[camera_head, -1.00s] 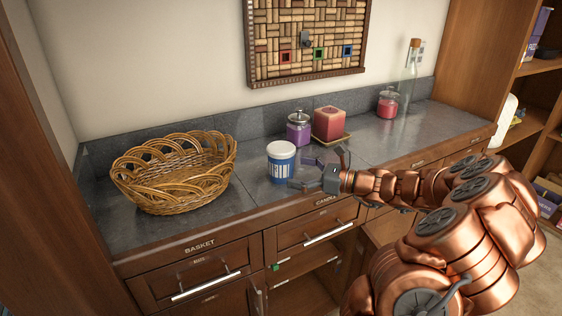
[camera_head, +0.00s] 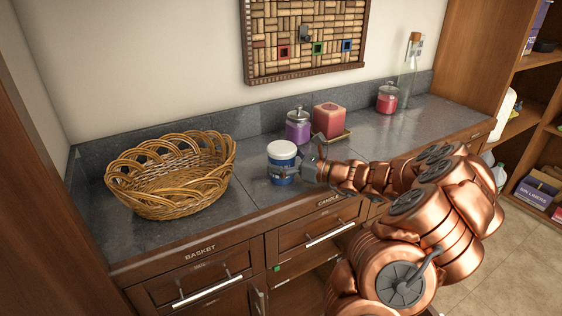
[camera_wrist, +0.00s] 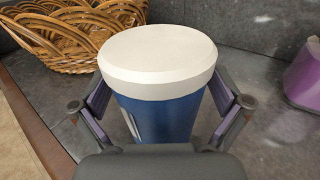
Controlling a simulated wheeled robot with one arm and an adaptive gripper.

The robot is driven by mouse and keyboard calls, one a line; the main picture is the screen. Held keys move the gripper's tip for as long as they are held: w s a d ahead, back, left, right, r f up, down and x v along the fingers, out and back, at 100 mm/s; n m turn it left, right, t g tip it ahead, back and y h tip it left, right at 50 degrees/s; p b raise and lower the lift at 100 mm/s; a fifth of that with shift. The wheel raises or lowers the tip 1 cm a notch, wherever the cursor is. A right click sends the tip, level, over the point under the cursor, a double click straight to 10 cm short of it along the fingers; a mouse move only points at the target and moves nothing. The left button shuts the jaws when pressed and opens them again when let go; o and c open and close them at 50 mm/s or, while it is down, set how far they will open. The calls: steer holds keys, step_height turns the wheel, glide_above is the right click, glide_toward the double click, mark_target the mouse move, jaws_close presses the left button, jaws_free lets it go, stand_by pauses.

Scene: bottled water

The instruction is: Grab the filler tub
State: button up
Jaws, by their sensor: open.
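The filler tub (camera_head: 282,160) is a blue tub with a white lid, standing upright on the grey counter. In the wrist view the tub (camera_wrist: 160,75) fills the middle, its lid toward me. My gripper (camera_head: 296,172) is at the tub's right side in the head view. In the wrist view my gripper (camera_wrist: 158,108) is open, with one finger on each side of the tub. The fingers look close to its sides; I cannot tell whether they touch. The lower part of the tub is hidden by my gripper.
A wicker basket (camera_head: 172,178) stands left of the tub. A purple jar (camera_head: 298,127) and a red candle (camera_head: 329,120) stand behind it. A red jar (camera_head: 387,98) and a glass bottle (camera_head: 408,75) are farther right. The counter (camera_head: 250,190) between basket and tub is clear.

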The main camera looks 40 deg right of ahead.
steer(key=shift+x, duration=1.05)
steer(key=shift+c, duration=0.3)
steer(key=shift+a, duration=0.1)
steer(key=c, duration=1.6)
